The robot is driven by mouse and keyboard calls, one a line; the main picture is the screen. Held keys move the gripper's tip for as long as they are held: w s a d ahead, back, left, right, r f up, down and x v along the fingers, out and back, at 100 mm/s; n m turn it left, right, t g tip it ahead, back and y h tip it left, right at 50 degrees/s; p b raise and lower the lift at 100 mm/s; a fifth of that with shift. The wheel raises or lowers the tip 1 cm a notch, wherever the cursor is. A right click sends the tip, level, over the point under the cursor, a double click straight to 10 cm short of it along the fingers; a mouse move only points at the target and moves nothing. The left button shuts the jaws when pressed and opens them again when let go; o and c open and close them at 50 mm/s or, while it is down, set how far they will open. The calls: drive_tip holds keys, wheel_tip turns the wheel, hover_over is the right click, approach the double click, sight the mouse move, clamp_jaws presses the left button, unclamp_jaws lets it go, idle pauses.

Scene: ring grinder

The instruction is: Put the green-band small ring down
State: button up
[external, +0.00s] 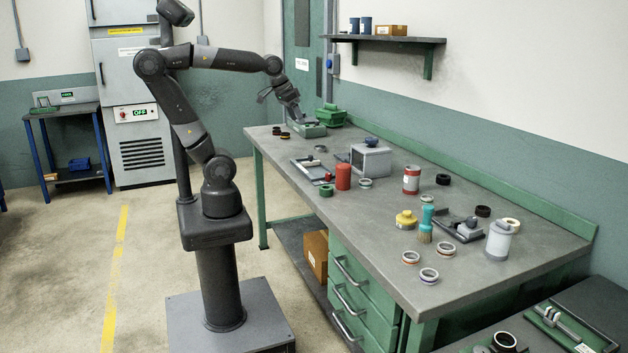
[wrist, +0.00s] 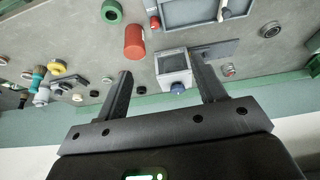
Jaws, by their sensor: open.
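My gripper (external: 295,116) is at the far end of the workbench, above or beside a low green tray (external: 309,130); the gap between them is hard to judge. In the wrist view its two fingers (wrist: 163,88) are spread wide apart with nothing held between them.
A grey box with a blue knob (external: 371,160), a red cylinder (external: 343,177), a green ring-shaped piece (external: 326,190), a red-and-white can (external: 411,179) and a white jar (external: 499,240) stand on the bench (external: 375,235). A wall shelf (external: 390,39) hangs above. The front-left bench surface is clear.

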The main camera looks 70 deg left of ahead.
drive_tip(key=s+a+f, duration=0.1)
drive_tip(key=s+f, duration=0.3)
drive_tip(key=s, duration=0.1)
drive_tip(key=shift+s+a+f+t, duration=0.2)
drive_tip(key=shift+s+a+t, duration=0.1)
drive_tip(key=shift+s+a, duration=0.1)
idle(0.9)
